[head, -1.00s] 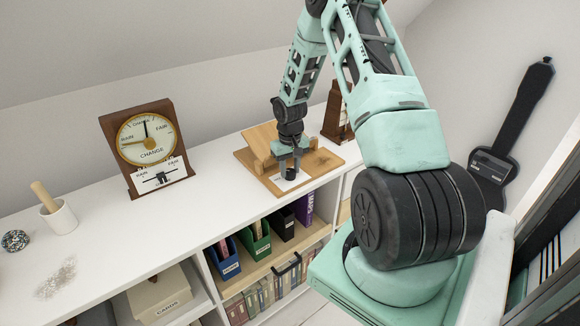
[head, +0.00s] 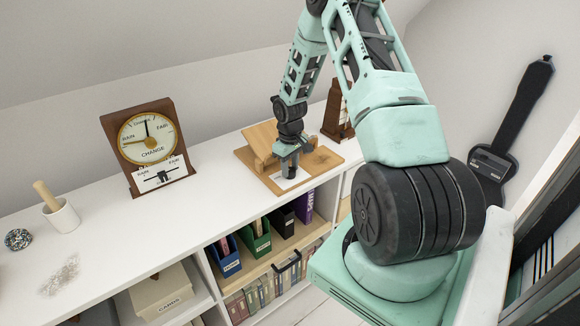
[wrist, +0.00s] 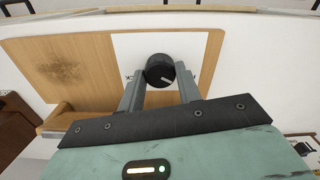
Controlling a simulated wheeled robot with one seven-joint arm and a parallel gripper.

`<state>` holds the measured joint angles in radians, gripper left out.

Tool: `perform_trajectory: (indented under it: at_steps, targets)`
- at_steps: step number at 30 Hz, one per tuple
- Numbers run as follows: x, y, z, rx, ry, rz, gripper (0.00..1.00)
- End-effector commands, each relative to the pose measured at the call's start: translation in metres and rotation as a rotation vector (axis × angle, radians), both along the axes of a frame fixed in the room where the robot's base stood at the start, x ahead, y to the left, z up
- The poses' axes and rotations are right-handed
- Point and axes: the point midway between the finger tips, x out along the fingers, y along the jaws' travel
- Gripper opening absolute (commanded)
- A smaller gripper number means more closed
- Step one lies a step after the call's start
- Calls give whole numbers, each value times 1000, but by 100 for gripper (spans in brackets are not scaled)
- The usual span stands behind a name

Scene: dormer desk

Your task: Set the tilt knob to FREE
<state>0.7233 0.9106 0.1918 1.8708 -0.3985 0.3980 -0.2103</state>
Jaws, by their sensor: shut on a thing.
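The tilt knob (wrist: 159,71) is a round black knob with a white pointer line, on a white label plate (wrist: 195,45) on a wooden board. In the wrist view the pointer aims to the lower right. Only fragments of lettering show beside the knob, and I cannot read which setting it points at. My gripper (wrist: 160,82) is shut on the knob, with one finger at each side of it. In the head view my gripper (head: 289,165) is low over the board (head: 322,160) and hides the knob.
A wooden slanted rest (head: 262,138) stands on the board behind my gripper. A dark wooden object (head: 337,110) stands just behind the board. A weather dial (head: 148,140) stands further left on the white shelf top, with a mortar (head: 62,216) beyond it. Clear shelf lies between dial and board.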

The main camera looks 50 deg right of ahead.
Motion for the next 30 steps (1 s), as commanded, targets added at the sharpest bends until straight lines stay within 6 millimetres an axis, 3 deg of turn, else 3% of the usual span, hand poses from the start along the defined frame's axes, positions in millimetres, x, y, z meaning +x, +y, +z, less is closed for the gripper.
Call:
perform_trajectory:
  at_steps: [4,5,7,16,20,30]
  targets:
    - [0,0,0,-1,-1,2,11]
    - [0,0,0,-1,-1,2,37]
    - [0,0,0,-1,-1,2,56]
    - [0,0,1,-1,-1,0,56]
    - [1,-1,11,-2,-3,-1,56]
    - [1,-1,82,-4,-5,0,56]
